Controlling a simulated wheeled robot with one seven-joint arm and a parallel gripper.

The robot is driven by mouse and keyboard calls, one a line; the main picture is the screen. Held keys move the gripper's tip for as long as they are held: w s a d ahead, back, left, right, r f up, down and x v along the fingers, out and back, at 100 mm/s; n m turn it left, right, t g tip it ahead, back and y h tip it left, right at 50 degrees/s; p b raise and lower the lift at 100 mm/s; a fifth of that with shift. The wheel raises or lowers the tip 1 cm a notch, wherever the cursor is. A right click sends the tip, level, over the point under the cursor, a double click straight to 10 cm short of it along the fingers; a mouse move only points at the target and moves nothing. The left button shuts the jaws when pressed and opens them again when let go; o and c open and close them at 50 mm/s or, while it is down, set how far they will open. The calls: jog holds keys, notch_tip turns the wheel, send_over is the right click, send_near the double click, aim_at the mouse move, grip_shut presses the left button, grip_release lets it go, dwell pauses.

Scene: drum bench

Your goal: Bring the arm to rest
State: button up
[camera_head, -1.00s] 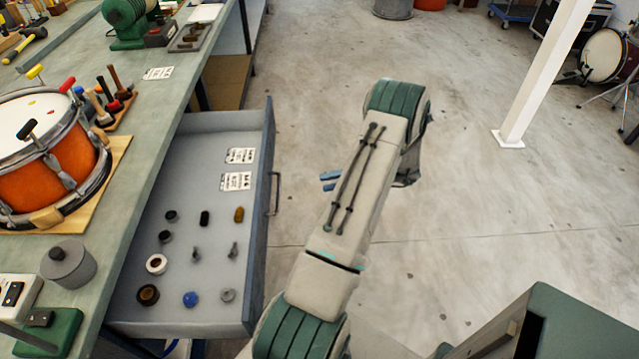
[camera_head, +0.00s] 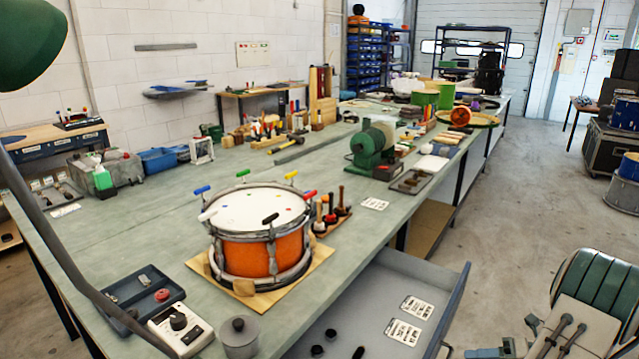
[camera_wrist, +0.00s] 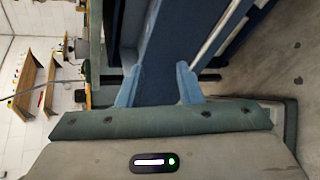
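My arm (camera_head: 580,335) is folded at the lower right of the head view, just right of the open drawer (camera_head: 455,308). Only part of it shows there. The blue fingers of my gripper (camera_head: 490,352) are at the bottom edge. In the wrist view my gripper (camera_wrist: 158,85) has its two light-blue fingers apart, with nothing seen held. The blue drawer front (camera_wrist: 185,40) shows beyond and between them; I cannot tell how close it is.
The long green bench (camera_head: 130,235) holds an orange drum (camera_head: 262,245), a green grinder (camera_head: 372,145) and hand tools. The drawer sticks out from its front, with cards and small parts inside. Bare concrete floor (camera_head: 490,225) lies to the right.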

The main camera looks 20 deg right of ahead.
jog(key=w+a+r+n+g+h+p, duration=0.15)
jog(key=a+r+n+g, duration=0.25)
jog(key=a+r+n, duration=0.45)
jog(key=w+a+r+n+g+h+p, duration=0.1)
jog(key=w+a+r+n+g+h, duration=0.2)
jog(key=a+r+n, duration=0.5)
jog(key=s+a+r+n+h+p, duration=0.2)
jog(key=s+a+r+n+h, duration=0.1)
jog(key=a+n, duration=0.6)
jog(key=s+a+r+n+t+h+p, duration=0.1)
jog(key=s+a+r+n+h, duration=0.2)
jog(key=a+n, duration=0.6)
jog(key=shift+s+r+n+t+p, duration=0.35)
jog(key=shift+s+r+n, duration=0.7)
jog(key=shift+n, duration=1.4)
jog(key=shift+s+f, duration=0.3)
jog(key=shift+s, duration=0.05)
